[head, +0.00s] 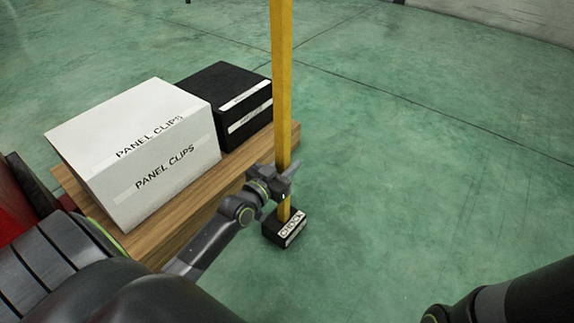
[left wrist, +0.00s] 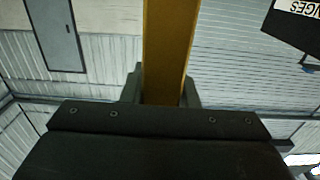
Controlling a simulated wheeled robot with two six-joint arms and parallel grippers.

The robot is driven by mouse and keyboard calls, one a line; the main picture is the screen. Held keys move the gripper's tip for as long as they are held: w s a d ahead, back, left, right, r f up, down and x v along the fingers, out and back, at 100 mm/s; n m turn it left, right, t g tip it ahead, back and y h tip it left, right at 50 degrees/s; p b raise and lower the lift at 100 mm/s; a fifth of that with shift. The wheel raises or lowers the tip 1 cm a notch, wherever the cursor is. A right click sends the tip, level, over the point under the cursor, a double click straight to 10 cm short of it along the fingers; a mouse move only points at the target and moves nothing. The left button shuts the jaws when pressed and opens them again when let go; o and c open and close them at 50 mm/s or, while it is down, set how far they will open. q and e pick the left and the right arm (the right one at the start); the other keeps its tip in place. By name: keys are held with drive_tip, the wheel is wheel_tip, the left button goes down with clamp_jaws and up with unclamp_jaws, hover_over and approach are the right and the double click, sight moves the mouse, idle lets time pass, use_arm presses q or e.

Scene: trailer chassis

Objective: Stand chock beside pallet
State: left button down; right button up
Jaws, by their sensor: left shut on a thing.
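The chock (head: 285,229) is a small black block with a white label and a tall yellow pole (head: 282,80) rising from it. It is upright just off the right edge of the wooden pallet (head: 185,232). I cannot tell whether its base touches the floor or hangs slightly above it. My left gripper (head: 284,180) is shut on the lower part of the pole, above the block. In the left wrist view the pole (left wrist: 168,45) runs between the two fingers (left wrist: 163,90).
A white box marked "PANEL CLIPS" (head: 140,150) and a black box with white labels (head: 228,98) stand on the pallet. A red object (head: 22,205) is at the left edge. Green floor to the right is clear. My right arm (head: 515,298) shows at the lower right.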

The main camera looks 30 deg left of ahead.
use_arm(q)
drive_tip(key=shift+f, duration=0.1)
drive_tip(key=c, duration=1.1)
unclamp_jaws()
drive_tip(key=shift+s+r, duration=0.1)
drive_tip(key=shift+r, duration=0.1)
drive_tip(key=shift+s+a, duration=0.15)
drive_tip(key=shift+s, duration=1.8)
drive_tip(key=shift+s+a, duration=0.15)
drive_tip(key=shift+s, duration=1.85)
drive_tip(key=shift+s+a, duration=0.15)
drive_tip(key=shift+s, duration=1.8)
